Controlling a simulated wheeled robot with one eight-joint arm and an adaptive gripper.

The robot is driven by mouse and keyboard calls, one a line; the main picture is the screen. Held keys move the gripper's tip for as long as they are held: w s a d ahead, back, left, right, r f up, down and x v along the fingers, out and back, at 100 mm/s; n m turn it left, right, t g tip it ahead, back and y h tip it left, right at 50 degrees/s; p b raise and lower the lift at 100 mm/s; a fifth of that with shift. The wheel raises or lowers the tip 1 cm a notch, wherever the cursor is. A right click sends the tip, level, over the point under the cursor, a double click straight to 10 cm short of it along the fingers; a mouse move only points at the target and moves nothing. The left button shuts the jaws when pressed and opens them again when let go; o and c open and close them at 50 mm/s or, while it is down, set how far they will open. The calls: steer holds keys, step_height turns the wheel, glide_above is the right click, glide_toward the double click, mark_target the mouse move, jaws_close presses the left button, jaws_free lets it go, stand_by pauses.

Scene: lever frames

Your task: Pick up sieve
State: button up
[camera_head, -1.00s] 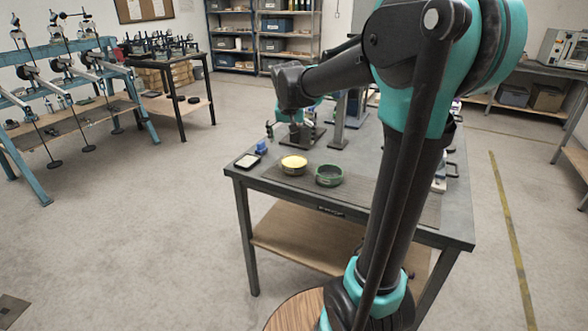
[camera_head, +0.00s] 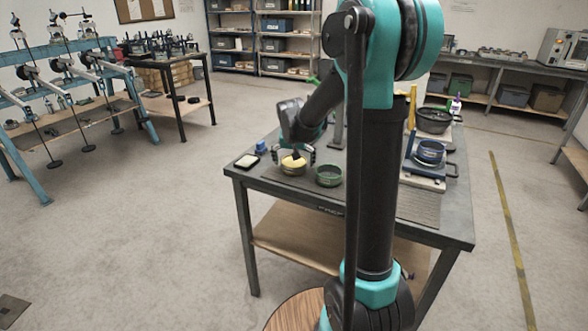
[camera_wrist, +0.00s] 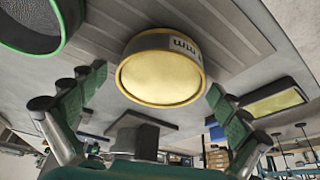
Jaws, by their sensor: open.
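A round sieve with a yellow rim (camera_head: 292,169) stands near the table's left front edge. It also shows in the wrist view (camera_wrist: 160,80), with a white label on its side. My gripper (camera_head: 294,157) is open above it, with one finger toward each side. In the wrist view the green-padded fingers (camera_wrist: 158,84) stand apart to the left and right of the yellow sieve, with gaps on both sides. A green sieve (camera_head: 329,176) sits just to the right and shows at the upper left in the wrist view (camera_wrist: 32,28).
A blue round sieve (camera_head: 430,150) sits on a device at the table's right. A black bowl (camera_head: 433,119) stands behind it. My arm hides the table's middle.

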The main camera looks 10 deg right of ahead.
steer(key=c, duration=1.3)
